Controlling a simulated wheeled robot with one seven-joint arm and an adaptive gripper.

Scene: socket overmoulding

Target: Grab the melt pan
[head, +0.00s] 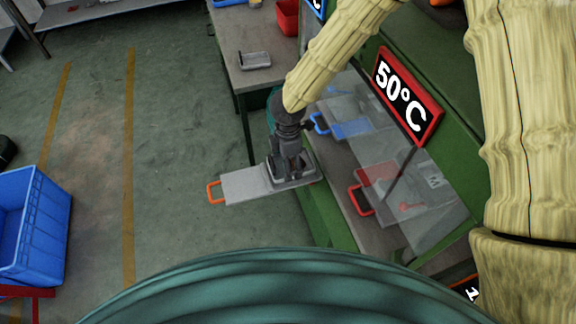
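My gripper (288,174) points down over the right end of a flat light-grey plate (243,187) with an orange handle (214,192) at its left end. A small grey pan with a raised rim (308,166) sits at that right end, partly hidden behind my gripper. The fingers are at or over the pan; I cannot tell whether they touch it or how wide they stand. Another shallow grey metal pan (255,60) lies on the table at the top. Which one is the melt pan is not marked.
A green machine with a red-framed 50°C sign (407,95) stands to the right. Below it are clear covers (430,210) and blue (318,123) and red (358,200) handles. A red bin (288,17) is on the table (232,35). A blue crate (30,225) stands left; floor between is clear.

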